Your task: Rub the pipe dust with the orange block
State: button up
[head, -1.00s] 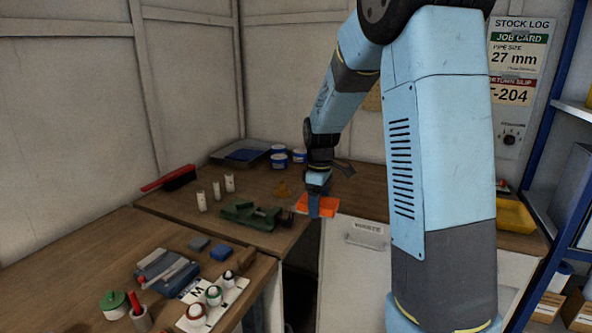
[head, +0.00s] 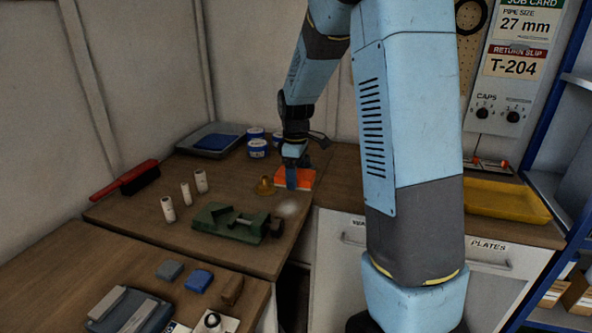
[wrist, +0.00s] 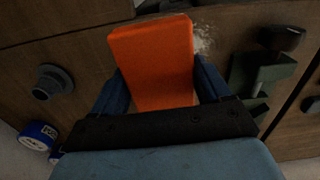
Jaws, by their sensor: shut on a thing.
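My gripper (head: 291,177) is shut on the orange block (head: 308,179), which is held at or just above the back bench; contact with the wood is unclear. In the wrist view, the block (wrist: 152,62) sits between the two blue fingers of my gripper (wrist: 160,88). A pale dust patch (head: 288,208) lies on the bench, just in front of the block and right of the green vise (head: 228,222). The dust (wrist: 203,40) shows beside the block's far right edge in the wrist view. Part of the patch may be hidden under the block.
Several white pipe pieces (head: 185,194), a red-handled brush (head: 125,180) and blue-and-white tins (head: 258,149) are farther left and behind. A yellow tray (head: 507,202) is at right.

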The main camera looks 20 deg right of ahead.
aim_at(284, 217)
jog(key=f, duration=0.3)
jog(key=shift+a+f, duration=0.1)
jog(key=shift+a, duration=0.25)
jog(key=shift+f, duration=0.7)
jog(key=shift+f, duration=0.95)
jog(key=shift+s, duration=0.1)
jog(key=shift+s+a+r, duration=0.1)
jog(key=shift+s+a, duration=0.5)
jog(key=shift+s, duration=0.2)
jog(key=shift+s+a+r, duration=0.1)
jog(key=shift+s+a, duration=0.45)
jog(key=shift+s, duration=0.2)
jog(key=shift+s+a+f, duration=0.1)
jog(key=shift+s+a, duration=0.45)
jog(key=shift+s, duration=0.2)
jog(key=shift+s+a+f, duration=0.1)
jog(key=shift+s+a, duration=0.45)
jog(key=shift+s, duration=0.15)
jog(key=shift+s+a, duration=0.2)
jog(key=shift+s, duration=0.1)
jog(key=shift+c, duration=0.7)
jog(key=shift+w, duration=0.1)
